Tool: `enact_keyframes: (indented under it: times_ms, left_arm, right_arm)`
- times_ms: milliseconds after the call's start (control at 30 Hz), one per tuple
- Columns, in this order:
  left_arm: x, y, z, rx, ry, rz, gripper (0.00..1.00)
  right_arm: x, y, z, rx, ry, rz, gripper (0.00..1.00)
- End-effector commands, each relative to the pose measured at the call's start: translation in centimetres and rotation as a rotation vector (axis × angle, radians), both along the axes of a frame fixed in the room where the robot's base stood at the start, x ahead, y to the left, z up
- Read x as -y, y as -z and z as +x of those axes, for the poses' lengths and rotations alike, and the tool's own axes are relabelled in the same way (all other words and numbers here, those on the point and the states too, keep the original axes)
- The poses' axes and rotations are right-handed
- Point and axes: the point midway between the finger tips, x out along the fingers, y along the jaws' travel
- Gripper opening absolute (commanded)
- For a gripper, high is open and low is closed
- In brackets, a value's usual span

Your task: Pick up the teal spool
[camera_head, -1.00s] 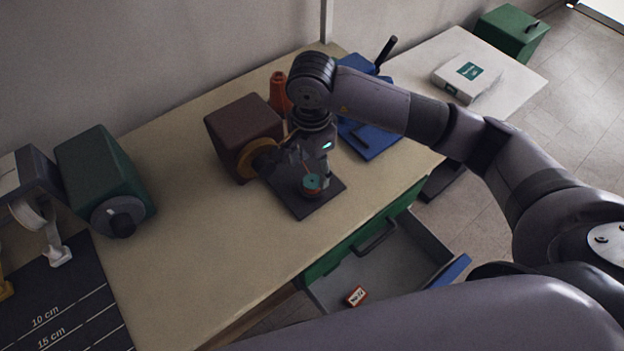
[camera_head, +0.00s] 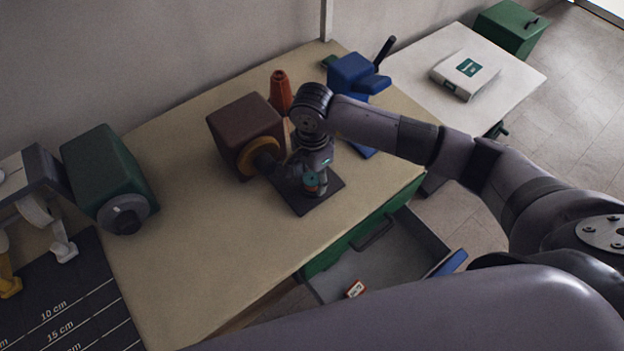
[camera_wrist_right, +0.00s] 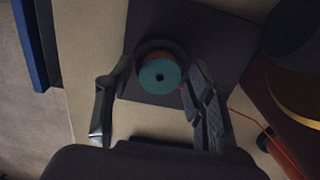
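The teal spool (camera_head: 311,179) stands on a dark square mat (camera_head: 301,204) on the workbench. In the right wrist view the spool (camera_wrist_right: 160,75) shows from above as a teal disc with a central hole, with orange-red at its edge and a dark round rim around it. My right gripper (camera_head: 314,172) points down at the spool. In the right wrist view its two fingers (camera_wrist_right: 160,85) are spread to either side of the spool, with a gap visible on the left; on the right the finger is close, and contact cannot be told. My left gripper is out of view.
A brown block with a yellow ring (camera_head: 243,132) stands close left of the gripper. An orange cone (camera_head: 281,93) and a blue device (camera_head: 353,78) stand behind. An open drawer (camera_head: 385,262) juts from the front edge. The bench's middle left is clear.

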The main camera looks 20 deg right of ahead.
Motion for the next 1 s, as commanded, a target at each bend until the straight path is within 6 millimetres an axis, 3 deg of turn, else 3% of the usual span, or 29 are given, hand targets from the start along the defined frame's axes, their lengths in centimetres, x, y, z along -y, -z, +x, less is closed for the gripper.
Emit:
enact_keyframes:
  times_ms: [367,667,867,1000]
  left_arm:
    - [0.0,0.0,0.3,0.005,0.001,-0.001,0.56]
    - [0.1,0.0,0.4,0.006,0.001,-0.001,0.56]
    - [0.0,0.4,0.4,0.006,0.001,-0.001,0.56]
    - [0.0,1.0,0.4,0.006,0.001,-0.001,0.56]
  right_arm:
    - [0.0,0.0,0.0,0.0,0.0,0.0,0.21]
    - [0.0,-0.3,0.0,0.001,0.0,0.0,0.21]
    - [0.0,-2.1,0.1,0.004,-0.001,0.001,0.21]
    - [0.0,-4.9,0.2,0.008,-0.001,0.002,0.21]
